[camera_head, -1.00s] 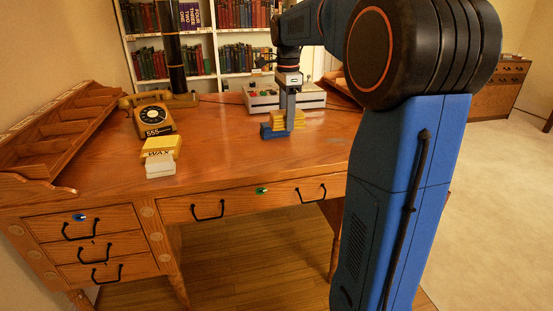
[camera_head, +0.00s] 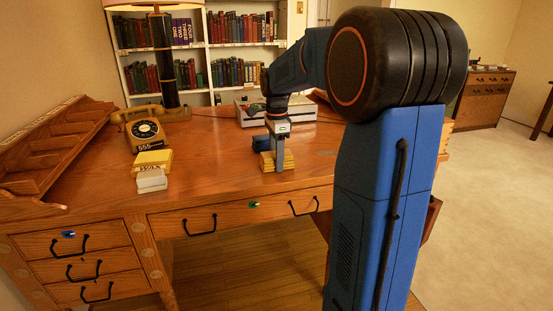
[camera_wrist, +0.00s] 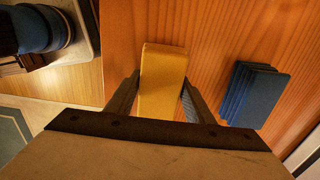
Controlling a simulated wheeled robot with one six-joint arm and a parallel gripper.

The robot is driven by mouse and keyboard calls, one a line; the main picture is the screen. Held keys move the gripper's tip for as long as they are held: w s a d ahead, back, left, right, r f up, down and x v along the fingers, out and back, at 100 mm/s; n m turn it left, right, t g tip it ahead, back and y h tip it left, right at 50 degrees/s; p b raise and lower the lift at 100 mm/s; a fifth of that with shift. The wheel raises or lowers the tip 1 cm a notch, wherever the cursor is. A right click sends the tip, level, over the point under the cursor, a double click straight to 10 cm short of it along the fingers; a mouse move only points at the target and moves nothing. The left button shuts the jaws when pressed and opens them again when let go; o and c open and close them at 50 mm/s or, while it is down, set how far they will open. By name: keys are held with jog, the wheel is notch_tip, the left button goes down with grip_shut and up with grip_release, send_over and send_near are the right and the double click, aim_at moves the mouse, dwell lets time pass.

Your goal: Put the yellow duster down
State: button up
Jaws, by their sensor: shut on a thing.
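The yellow duster (camera_head: 266,162) is between the fingers of my gripper (camera_head: 279,163), at or very close to the desk top (camera_head: 215,172). I cannot tell whether it touches the wood. In the wrist view the duster (camera_wrist: 163,72) is a folded yellow pad, with a finger of my gripper (camera_wrist: 161,95) on each side. A stack of folded dark blue cloths (camera_head: 261,143) lies just behind it. In the wrist view the blue stack (camera_wrist: 254,93) lies on the wood to the right, apart from the duster.
A yellow WAX box (camera_head: 153,160) on a white block (camera_head: 151,181) and a yellow telephone (camera_head: 145,133) stand left. A white console (camera_head: 300,109) is at the back. A wooden rack (camera_head: 50,145) lines the left edge. Desk between WAX box and gripper is clear.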

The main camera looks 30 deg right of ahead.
jog(key=shift+f, duration=0.3)
jog(key=shift+s+f, duration=0.15)
jog(key=shift+f, duration=0.2)
jog(key=o, duration=1.1)
jog(key=shift+f, duration=0.1)
notch_tip(320, 180, up, 14)
jog(key=f, duration=0.1)
jog(key=s+a+f+n+t, duration=0.1)
jog(key=s+a+f+n, duration=0.1)
jog(key=s+a+n, duration=0.45)
jog(key=s+a+f+n+t, duration=0.15)
jog(key=s+a+n, duration=0.25)
jog(key=s, duration=0.5)
jog(key=s+a+f+n+t, duration=0.1)
jog(key=s+a+f+n, duration=0.1)
jog(key=s+f+n, duration=0.3)
jog(key=s+a+f+n+t, duration=0.1)
jog(key=s+a+f+n, duration=0.2)
jog(key=s+f+n, duration=0.2)
jog(key=s+f, duration=0.2)
jog(key=s, duration=0.2)
jog(key=shift+s+f+n, duration=0.25)
jog(key=shift+n, duration=0.1)
